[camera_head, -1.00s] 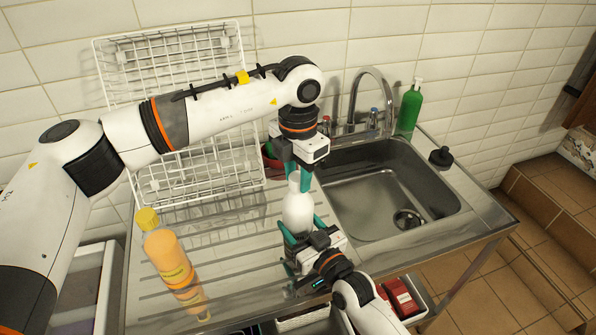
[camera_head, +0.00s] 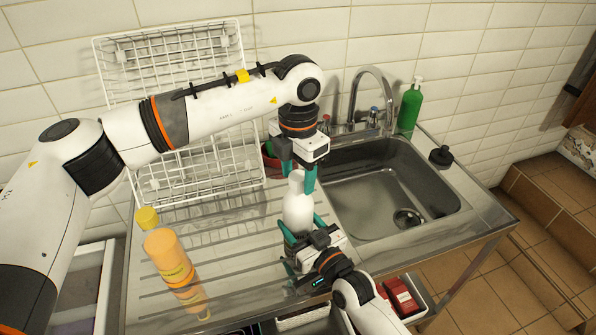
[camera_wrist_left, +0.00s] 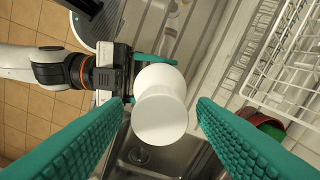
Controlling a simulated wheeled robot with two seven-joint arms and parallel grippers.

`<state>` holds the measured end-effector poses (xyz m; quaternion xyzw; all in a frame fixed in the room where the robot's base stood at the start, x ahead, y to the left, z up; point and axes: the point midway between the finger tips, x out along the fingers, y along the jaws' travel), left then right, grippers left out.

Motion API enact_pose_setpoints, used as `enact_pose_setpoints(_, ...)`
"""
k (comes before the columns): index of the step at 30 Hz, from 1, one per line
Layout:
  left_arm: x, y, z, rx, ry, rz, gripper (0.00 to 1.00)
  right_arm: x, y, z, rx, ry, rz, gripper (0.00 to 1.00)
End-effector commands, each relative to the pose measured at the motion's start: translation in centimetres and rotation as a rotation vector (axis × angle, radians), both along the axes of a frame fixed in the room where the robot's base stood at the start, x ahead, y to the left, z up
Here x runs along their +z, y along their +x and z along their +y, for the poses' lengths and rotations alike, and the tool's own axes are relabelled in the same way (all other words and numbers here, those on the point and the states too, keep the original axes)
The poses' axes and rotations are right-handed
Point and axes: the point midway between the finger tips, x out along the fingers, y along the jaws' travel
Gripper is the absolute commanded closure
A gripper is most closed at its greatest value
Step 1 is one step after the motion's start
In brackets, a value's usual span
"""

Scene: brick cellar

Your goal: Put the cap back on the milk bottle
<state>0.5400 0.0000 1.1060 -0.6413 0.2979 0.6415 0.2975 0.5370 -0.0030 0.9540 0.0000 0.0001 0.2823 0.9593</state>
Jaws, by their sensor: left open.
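The white milk bottle (camera_head: 298,212) stands upright on the ribbed steel drainer, left of the sink. A smooth white round top, seemingly the cap (camera_wrist_left: 160,118), sits on the bottle in the left wrist view; how firmly it is seated I cannot tell. My left gripper (camera_head: 298,178) is open around the bottle's top from above, and its fingers stand clear of the cap on both sides in the left wrist view. My right gripper (camera_head: 303,230) is shut on the bottle's body from the front.
An orange bottle with a yellow cap (camera_head: 170,260) stands to the left. A wire dish rack (camera_head: 200,170) is behind. The sink (camera_head: 385,190) with its tap and a green soap bottle (camera_head: 409,108) is to the right. A black plug (camera_head: 441,156) lies on the right rim.

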Motion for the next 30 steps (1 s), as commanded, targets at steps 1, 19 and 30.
enact_pose_setpoints(1, 0.0, 0.0, 0.0, 0.000, 0.000, 0.000, 0.48, 0.0, 0.0, 0.0, 0.000, 0.000, 0.000, 1.00)
enact_pose_setpoints(19, 9.4, 0.0, 0.0, 0.000, -0.001, -0.002, 0.48, 0.0, 0.0, 0.0, 0.000, -0.001, 0.001, 1.00)
enact_pose_setpoints(30, 12.0, 0.0, 0.0, 0.000, -0.001, 0.001, 0.48, 0.0, 0.0, 0.0, 0.000, 0.000, 0.000, 1.00)
